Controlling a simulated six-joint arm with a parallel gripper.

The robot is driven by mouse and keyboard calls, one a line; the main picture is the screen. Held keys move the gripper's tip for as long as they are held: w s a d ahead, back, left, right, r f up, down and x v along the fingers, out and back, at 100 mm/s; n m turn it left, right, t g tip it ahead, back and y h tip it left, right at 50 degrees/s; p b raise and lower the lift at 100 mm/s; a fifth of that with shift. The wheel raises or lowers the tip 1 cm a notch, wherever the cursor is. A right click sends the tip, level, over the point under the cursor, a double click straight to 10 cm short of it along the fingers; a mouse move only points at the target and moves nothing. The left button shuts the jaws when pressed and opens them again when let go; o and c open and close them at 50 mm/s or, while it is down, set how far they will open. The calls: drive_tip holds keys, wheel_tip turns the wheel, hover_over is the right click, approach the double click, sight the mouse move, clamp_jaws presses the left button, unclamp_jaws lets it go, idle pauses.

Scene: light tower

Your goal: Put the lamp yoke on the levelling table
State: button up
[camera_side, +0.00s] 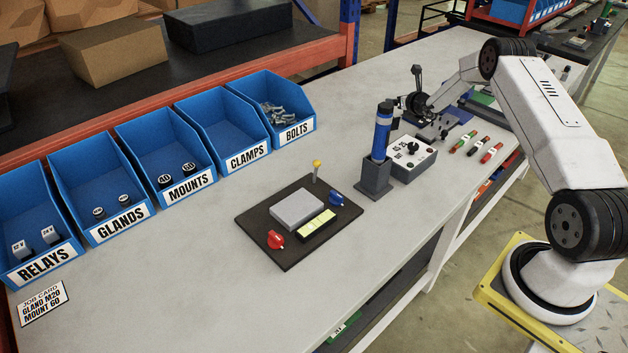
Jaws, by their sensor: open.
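The levelling table is a dark square plate (258,226) in the middle of the bench. It carries a pale grey block, a yellow-green level strip, a red knob, a blue knob and a yellow-tipped lever. The top of the grey block (297,208) is bare. My gripper (428,124) is open, small and dark, over the far right of the bench behind the control box. It is well away from the levelling table. I cannot pick out the lamp yoke for sure among the dark parts around my gripper.
A blue cylinder (383,130) stands upright in a grey holder (374,178), beside a control box (412,158). Red and green pieces (478,148) lie to the right. Blue labelled bins (100,197) line the left edge. A job card (40,303) lies front left. Bench around the levelling table is clear.

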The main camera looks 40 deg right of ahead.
idle(0.5)
drive_tip(key=shift+o, duration=0.4)
drive_tip(key=shift+s+a+f+g+y, duration=0.3)
drive_tip(key=shift+s+a+g, duration=0.05)
drive_tip(key=shift+s+g, duration=0.45)
drive_tip(key=shift+s+a+f+g+y, duration=0.3)
drive_tip(key=shift+s+g, duration=0.35)
drive_tip(key=shift+s, duration=0.2)
drive_tip(key=shift+s+a+f+g+y, duration=0.25)
drive_tip(key=shift+s+a+g+y, duration=0.1)
drive_tip(key=shift+s+g, duration=0.45)
drive_tip(key=shift+f, duration=0.1)
